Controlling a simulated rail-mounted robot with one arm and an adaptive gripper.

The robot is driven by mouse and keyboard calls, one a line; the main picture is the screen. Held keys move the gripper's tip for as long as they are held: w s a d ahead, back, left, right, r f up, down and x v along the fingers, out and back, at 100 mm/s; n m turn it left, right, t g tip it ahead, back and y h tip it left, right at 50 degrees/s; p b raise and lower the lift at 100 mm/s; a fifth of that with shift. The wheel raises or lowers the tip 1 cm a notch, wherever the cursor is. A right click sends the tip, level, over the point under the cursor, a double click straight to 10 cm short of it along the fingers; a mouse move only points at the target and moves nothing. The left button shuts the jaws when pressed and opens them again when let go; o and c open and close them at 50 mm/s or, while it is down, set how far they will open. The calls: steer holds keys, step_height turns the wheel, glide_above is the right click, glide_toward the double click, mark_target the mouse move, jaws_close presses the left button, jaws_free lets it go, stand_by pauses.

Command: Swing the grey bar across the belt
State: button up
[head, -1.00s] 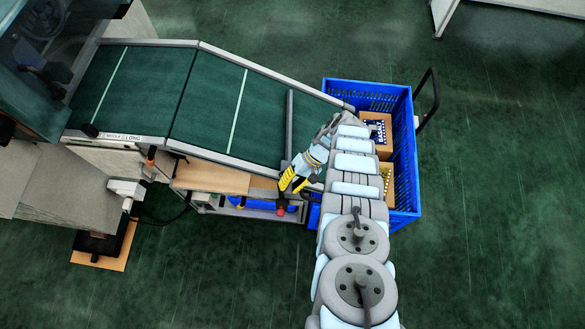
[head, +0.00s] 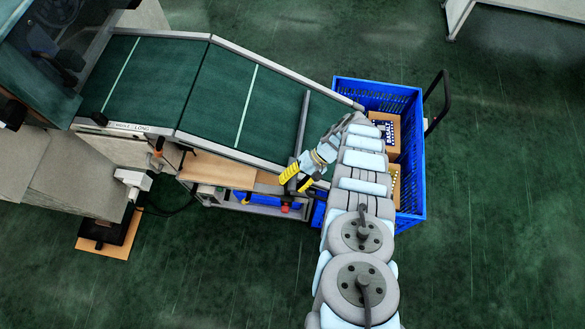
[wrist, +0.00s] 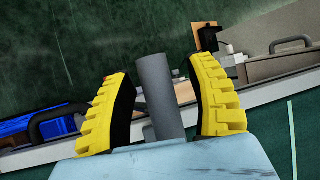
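The grey bar (head: 304,115) lies over the lower part of the green belt (head: 225,105), spanning much of its width, near the end by the blue crate. My gripper (head: 289,178) is at the bar's near end, by the belt's front rail. In the wrist view a grey round post (wrist: 158,95), seemingly part of the bar, stands between my two yellow fingers (wrist: 165,105). The fingers are apart, with a gap visible on each side of the post. My arm hides the belt's lower right corner.
A blue crate (head: 416,190) with cardboard boxes (head: 384,133) stands at the belt's right end, with a black handle (head: 440,100) beside it. A red knob (head: 285,208) sits below the belt's front edge. A machine (head: 45,65) stands at the left.

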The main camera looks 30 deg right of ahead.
steer(key=shift+d, duration=0.1)
steer(key=v, duration=0.7)
steer(key=shift+d+r, duration=0.15)
steer(key=shift+d, duration=0.05)
steer(key=shift+s, duration=0.1)
stand_by(0.5)
